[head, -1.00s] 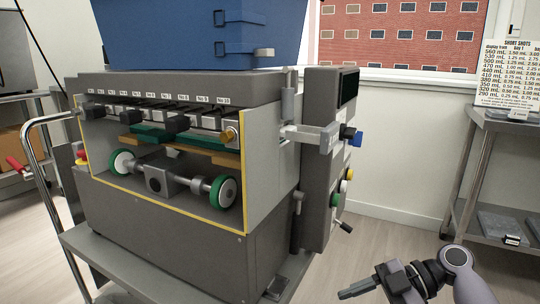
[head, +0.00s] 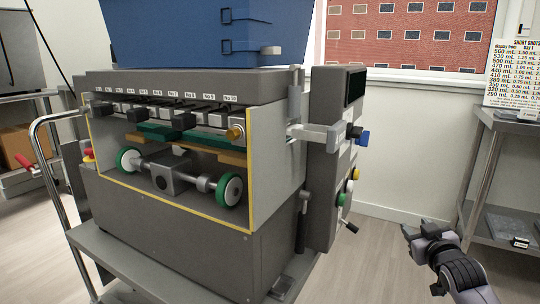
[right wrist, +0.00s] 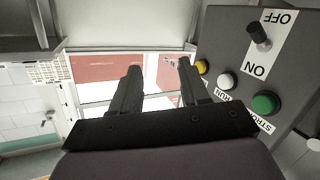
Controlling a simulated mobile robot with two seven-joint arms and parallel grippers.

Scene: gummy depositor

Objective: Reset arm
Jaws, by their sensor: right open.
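My right gripper (head: 407,232) is at the lower right of the head view, in free air to the right of the gummy depositor (head: 185,235). In the right wrist view its two dark fingers (right wrist: 158,80) stand apart with nothing between them. The depositor's control box (right wrist: 225,50) is close to the right of the fingers there, with a black OFF/ON switch (right wrist: 259,38), a yellow button (right wrist: 201,66), a white button (right wrist: 226,81) and a green button (right wrist: 264,103). The fingers appear apart from the buttons. My left gripper is out of view.
A blue hopper (head: 185,35) sits on top of the depositor. A metal table (head: 510,130) with a SHORT SHOTS chart (head: 513,75) stands at the right. A cart handle (head: 35,150) rises at the left. The floor (head: 385,265) between machine and table is clear.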

